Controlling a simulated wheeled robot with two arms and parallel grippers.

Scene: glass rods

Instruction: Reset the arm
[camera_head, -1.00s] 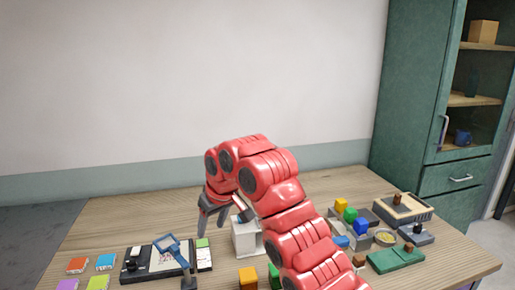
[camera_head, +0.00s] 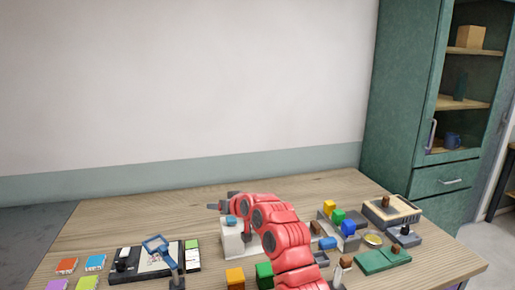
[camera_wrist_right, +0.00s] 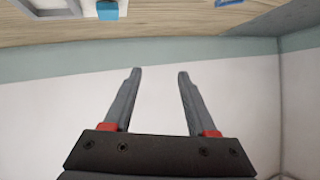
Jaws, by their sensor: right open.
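My right arm is the red arm that comes in from the lower right in the head view. Its gripper (camera_head: 222,207) is above the table behind a white box-shaped stand (camera_head: 238,242), pointing left. In the right wrist view the right gripper (camera_wrist_right: 158,75) has its two grey fingers apart with nothing between them, facing the wall. A blue piece (camera_head: 231,221) shows at the top of the white stand. My left gripper is not in either view.
The wooden table (camera_head: 130,210) holds a magnifier (camera_head: 158,245) on a black board, small coloured boxes at the left, orange (camera_head: 235,278) and green (camera_head: 265,274) blocks in front, and trays (camera_head: 392,211) at the right. A green cabinet (camera_head: 400,100) stands at the back right. The table's back strip is mostly clear.

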